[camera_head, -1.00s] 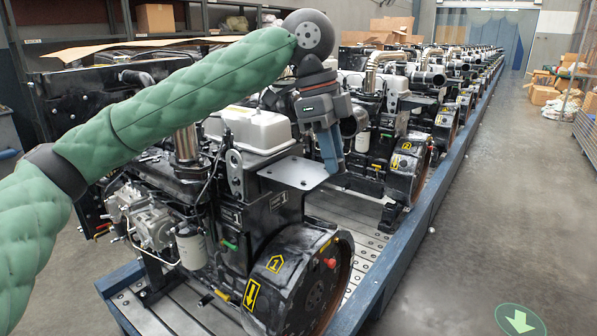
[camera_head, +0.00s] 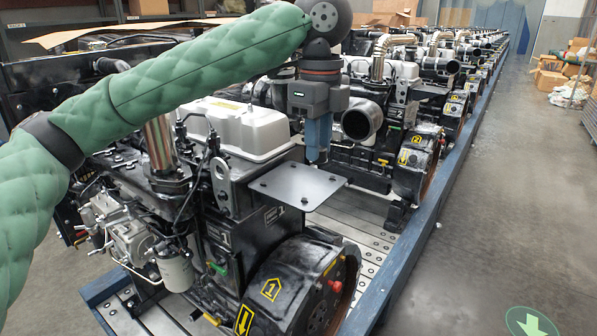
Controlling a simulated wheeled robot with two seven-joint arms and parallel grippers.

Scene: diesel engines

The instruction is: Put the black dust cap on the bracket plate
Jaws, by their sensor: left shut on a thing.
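The bracket plate (camera_head: 297,186) is a flat grey metal sheet with small bolts, sticking out from the side of the nearest engine. My left gripper (camera_head: 318,157) points straight down above the far right part of the plate, with its blue fingers close together. It is shut on a small dark thing, likely the black dust cap, which I can barely make out at the fingertips. A small gap seems to show between the fingertips and the plate, but I cannot be sure of it. My right gripper is not in view.
The nearest engine (camera_head: 225,235) stands on a blue-edged conveyor (camera_head: 405,255). Its white cover (camera_head: 235,128) rises left of the plate. A second engine with a wide round pipe (camera_head: 361,120) stands close behind my left gripper.

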